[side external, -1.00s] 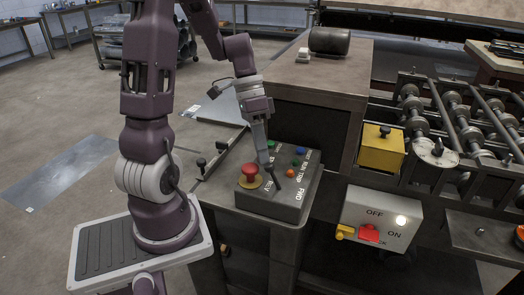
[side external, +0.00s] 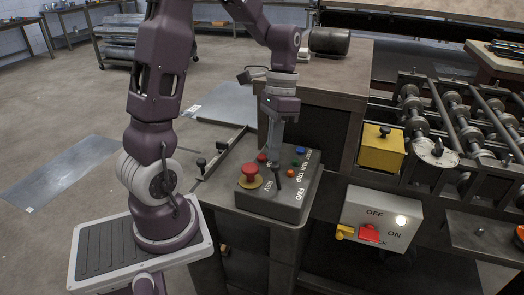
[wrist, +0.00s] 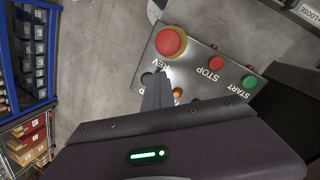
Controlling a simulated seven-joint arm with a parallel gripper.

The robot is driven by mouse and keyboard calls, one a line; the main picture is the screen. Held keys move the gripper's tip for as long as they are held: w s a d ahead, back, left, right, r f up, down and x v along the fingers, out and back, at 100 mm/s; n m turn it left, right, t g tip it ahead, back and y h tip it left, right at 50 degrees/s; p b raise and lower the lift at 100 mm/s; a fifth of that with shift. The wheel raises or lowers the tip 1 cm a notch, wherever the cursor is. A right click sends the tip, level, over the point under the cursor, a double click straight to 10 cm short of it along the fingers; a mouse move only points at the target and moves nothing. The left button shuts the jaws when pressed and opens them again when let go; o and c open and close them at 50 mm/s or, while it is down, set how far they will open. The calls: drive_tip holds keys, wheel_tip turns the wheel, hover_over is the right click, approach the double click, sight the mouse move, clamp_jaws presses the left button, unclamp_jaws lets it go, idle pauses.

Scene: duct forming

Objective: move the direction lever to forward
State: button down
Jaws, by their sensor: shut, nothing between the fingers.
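The grey control box (side external: 285,207) stands on the cabinet with REV and FWD labels along its front edge. The direction lever (side external: 276,177), a short dark stick, stands up between those labels. Which setting it is in is hard to tell. My gripper (side external: 273,158) is shut and empty, pointing down just behind the lever from the side view. Whether it touches the lever is unclear. In the wrist view the gripper (wrist: 161,74) reaches over the panel beside the REV label and hides part of it, including the FWD label.
A large red mushroom button (side external: 249,174) sits left of the lever. An orange button (side external: 291,174) and a blue button (side external: 300,151) lie to its right. A light OFF/ON switch box (side external: 381,222) and a yellow box (side external: 381,148) stand further right, by the rollers.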

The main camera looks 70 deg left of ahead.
sight(278, 164)
drive_tip(key=w+d+g+y, duration=0.2)
drive_tip(key=shift+w+d+r+n+g+y, duration=0.1)
drive_tip(key=shift+w+d+n+g+y, duration=0.05)
drive_tip(key=shift+n+g+y, duration=0.2)
drive_tip(key=shift+r, duration=0.1)
drive_tip(key=shift+r, duration=0.75)
